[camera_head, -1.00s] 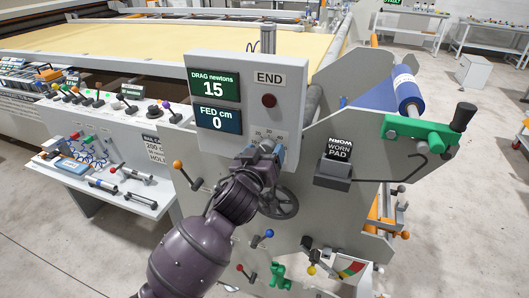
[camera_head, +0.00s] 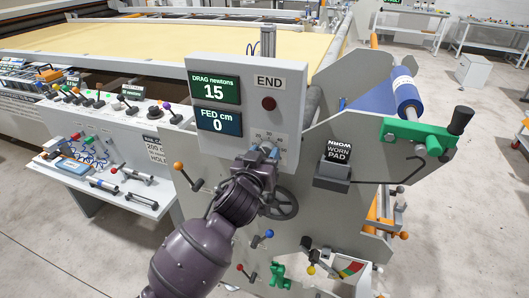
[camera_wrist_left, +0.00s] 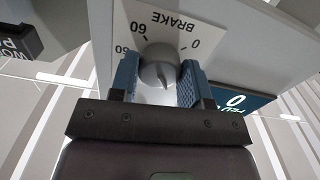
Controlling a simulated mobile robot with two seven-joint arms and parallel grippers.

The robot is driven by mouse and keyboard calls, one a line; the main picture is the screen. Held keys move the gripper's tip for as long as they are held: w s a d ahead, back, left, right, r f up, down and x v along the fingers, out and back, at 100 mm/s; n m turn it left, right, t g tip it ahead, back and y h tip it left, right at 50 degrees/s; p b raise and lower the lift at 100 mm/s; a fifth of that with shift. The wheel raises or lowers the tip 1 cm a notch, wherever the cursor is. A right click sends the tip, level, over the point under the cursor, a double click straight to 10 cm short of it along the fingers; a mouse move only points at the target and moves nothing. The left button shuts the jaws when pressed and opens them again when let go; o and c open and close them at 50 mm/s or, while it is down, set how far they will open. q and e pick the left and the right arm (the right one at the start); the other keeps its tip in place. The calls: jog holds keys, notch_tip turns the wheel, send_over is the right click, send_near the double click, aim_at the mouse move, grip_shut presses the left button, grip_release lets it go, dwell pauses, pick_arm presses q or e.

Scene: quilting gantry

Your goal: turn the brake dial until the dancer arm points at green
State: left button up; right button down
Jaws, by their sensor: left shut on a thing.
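The grey brake dial (camera_wrist_left: 160,65) sits on a white plate lettered BRAKE with numbers around it. My left gripper (camera_wrist_left: 158,76) has its blue fingers on either side of the dial and is shut on it. In the head view my left gripper (camera_head: 264,153) is at the lower front of the grey display box, covering most of the dial. A coloured gauge (camera_head: 349,267) with red, yellow and green shows low on the machine's side. I cannot make out for sure where the dancer arm points. My right gripper is not in view.
The display box (camera_head: 288,88) reads drag 15 newtons and fed 0 cm, with a dark red END button (camera_head: 269,103). A handwheel (camera_head: 284,204) and small ball-ended levers lie close to my arm. A worn pad holder (camera_head: 333,176) stands to the right.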

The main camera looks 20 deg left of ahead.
pick_arm(q)
jog(key=shift+r+m+p, duration=0.1)
jog(key=shift+m+p, duration=0.35)
jog(key=shift+m, duration=0.25)
jog(key=m+p, duration=0.1)
jog(key=m, duration=0.1)
jog(key=shift+m, duration=0.3)
jog(key=shift+m+p, duration=0.5)
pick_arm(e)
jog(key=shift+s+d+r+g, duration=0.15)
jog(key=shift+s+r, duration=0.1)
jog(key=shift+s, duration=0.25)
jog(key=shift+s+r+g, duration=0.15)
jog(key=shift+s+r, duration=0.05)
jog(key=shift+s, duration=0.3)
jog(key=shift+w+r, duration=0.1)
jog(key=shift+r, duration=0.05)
pick_arm(q)
jog(key=o, duration=0.9)
jog(key=shift+o, duration=0.2)
jog(key=shift+s, duration=0.1)
